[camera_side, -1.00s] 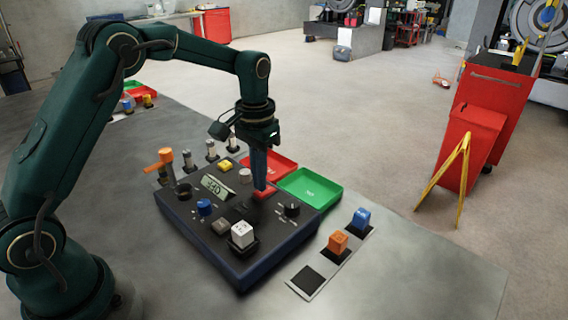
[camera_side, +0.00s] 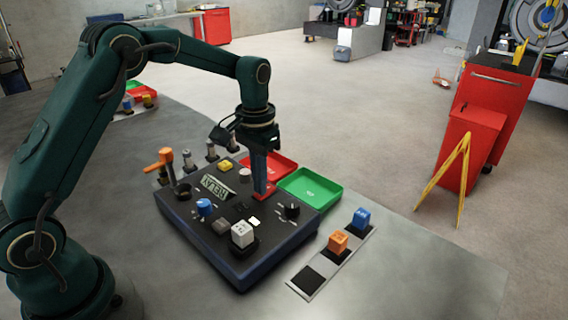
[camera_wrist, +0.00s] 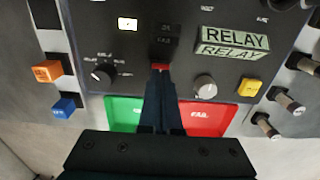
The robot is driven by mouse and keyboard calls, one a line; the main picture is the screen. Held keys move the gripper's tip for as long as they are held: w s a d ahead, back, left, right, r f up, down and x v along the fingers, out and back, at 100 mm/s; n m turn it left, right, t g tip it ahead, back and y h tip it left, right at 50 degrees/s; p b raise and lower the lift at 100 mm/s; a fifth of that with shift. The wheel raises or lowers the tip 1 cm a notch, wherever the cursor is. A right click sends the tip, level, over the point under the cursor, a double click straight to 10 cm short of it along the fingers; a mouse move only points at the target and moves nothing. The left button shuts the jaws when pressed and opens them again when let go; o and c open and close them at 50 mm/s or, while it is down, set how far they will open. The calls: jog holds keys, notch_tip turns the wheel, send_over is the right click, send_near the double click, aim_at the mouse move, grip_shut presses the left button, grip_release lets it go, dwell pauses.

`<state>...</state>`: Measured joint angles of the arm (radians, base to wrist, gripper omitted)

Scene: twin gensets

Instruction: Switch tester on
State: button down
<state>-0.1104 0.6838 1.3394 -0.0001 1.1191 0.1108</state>
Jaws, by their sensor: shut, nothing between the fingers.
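The tester (camera_side: 225,265) is a dark box on the bench with knobs, buttons and a display (camera_side: 217,187). The display reads RELAY, and it also shows in the wrist view (camera_wrist: 234,38). My gripper (camera_side: 263,190) is shut and empty, pointing down at a red switch (camera_side: 270,191) on the tester's far part. In the wrist view, the fingertips (camera_wrist: 160,76) reach the red switch (camera_wrist: 160,67) and hide most of it. A small pale lit square (camera_wrist: 127,24) shows on the panel.
A red tray (camera_side: 284,165) and a green tray (camera_side: 325,190) adjoin the tester's far side. An orange cube (camera_side: 338,240) and a blue cube (camera_side: 361,217) stand on a strip at right.

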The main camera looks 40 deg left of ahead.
notch_tip(320, 180, up, 7)
jog(key=shift+f, duration=0.15)
dwell(0.6)
